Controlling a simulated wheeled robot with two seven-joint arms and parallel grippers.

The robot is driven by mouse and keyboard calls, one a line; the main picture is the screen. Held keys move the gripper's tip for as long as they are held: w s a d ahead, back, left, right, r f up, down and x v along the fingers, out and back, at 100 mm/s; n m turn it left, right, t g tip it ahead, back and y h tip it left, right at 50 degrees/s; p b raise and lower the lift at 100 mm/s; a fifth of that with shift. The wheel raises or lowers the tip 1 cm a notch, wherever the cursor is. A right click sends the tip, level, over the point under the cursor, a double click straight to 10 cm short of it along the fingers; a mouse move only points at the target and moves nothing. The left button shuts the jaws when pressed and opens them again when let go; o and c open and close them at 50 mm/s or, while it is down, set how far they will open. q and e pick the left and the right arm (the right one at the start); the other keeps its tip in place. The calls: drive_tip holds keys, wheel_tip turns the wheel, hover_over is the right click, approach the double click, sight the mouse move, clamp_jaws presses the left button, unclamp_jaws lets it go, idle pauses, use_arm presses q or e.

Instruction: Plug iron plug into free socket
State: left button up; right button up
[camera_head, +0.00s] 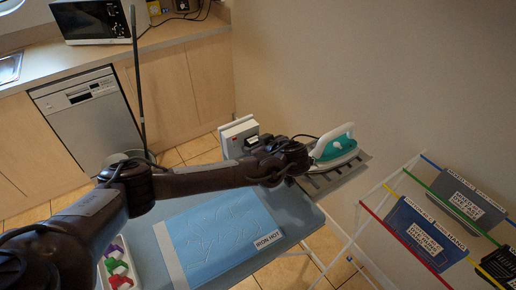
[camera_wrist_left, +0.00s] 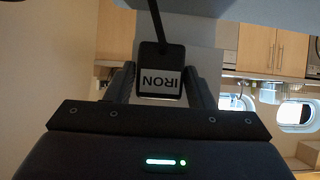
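In the left wrist view, a black iron plug (camera_wrist_left: 161,55) with a white upside-down IRON label sits between the fingers of my left gripper (camera_wrist_left: 161,85). The fingers appear closed against its sides, and a dark cord runs up from it. In the head view my left gripper (camera_head: 296,157) is beside the green and white iron (camera_head: 334,148); its fingers and the plug are hidden or too small to make out. A white socket box (camera_head: 235,130) stands behind my left forearm, with a dark item at its front. Its free opening cannot be made out. My right gripper is not in view.
The blue ironing board (camera_head: 286,208) carries a light-blue cloth (camera_head: 212,238) labelled IRON HOT. A white tray (camera_head: 116,262) of coloured items lies at its near left. A drying rack (camera_head: 383,190) with labelled cloths stands at the right. The counter (camera_head: 187,32) is behind.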

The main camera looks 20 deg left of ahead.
use_arm(q)
drive_tip(key=o, duration=0.3)
drive_tip(key=shift+f, duration=0.1)
drive_tip(key=shift+o, duration=0.2)
drive_tip(key=shift+s+d, duration=0.1)
